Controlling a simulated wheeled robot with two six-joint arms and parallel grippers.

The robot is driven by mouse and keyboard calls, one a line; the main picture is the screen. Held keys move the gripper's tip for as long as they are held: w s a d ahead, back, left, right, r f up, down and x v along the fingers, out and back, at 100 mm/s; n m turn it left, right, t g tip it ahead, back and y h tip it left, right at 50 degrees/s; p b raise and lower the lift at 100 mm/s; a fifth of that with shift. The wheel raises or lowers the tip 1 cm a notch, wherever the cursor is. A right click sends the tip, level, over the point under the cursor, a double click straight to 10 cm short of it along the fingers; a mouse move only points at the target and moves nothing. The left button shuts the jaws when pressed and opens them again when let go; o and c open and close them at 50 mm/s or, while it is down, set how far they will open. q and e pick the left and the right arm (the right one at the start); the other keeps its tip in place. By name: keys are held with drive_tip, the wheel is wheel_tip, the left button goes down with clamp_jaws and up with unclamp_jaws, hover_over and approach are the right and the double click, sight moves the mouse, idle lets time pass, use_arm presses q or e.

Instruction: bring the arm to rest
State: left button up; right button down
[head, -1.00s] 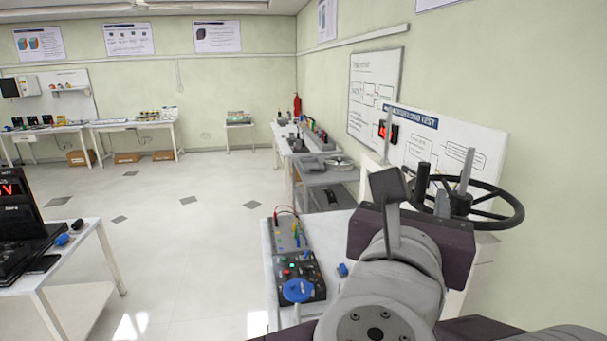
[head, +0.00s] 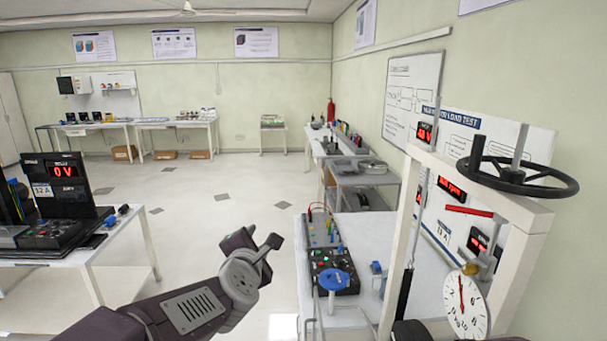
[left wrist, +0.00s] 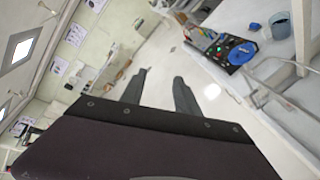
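My left arm (head: 190,308) comes in from the lower left of the head view. Its gripper (head: 270,244) is over the open floor, left of the rig bench and apart from it. In the left wrist view, the two dark fingers of the left gripper (left wrist: 162,78) stand apart with only floor showing between them. Nothing is held. My right gripper does not show in either view.
A white rig frame (head: 405,225) with a black handwheel (head: 520,180) and a round dial (head: 466,305) stands at the right. The control box (head: 333,270) with a blue knob (head: 334,280) lies on the bench. A table (head: 105,256) with meters is at the left. Floor between is clear.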

use_arm(q)
drive_tip(key=s+a+f+m+g, duration=0.2)
drive_tip(key=s+f+m, duration=0.15)
drive_tip(key=f, duration=0.35)
drive_tip(key=s+a+f+m+g+b, duration=0.1)
drive_tip(key=s+f+m+g, duration=0.25)
drive_tip(key=f, duration=0.45)
drive_tip(key=s+a+f+m+g, duration=0.2)
drive_tip(key=f+m, duration=0.3)
drive_tip(key=f, duration=0.2)
drive_tip(key=s+f+m+g, duration=0.3)
drive_tip(key=s+m, duration=0.3)
drive_tip(key=s, duration=0.2)
drive_tip(key=s+a+f+m+g, duration=0.1)
drive_tip(key=s+f+m+g, duration=0.2)
drive_tip(key=s+m, duration=0.3)
drive_tip(key=shift+s+f, duration=0.9)
drive_tip(key=shift+s, duration=0.1)
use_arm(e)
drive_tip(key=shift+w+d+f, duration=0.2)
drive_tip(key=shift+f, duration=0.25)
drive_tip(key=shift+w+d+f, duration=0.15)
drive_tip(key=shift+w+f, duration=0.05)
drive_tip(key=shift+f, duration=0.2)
use_arm(q)
drive_tip(key=shift+s+a, duration=0.1)
drive_tip(key=shift+a, duration=0.05)
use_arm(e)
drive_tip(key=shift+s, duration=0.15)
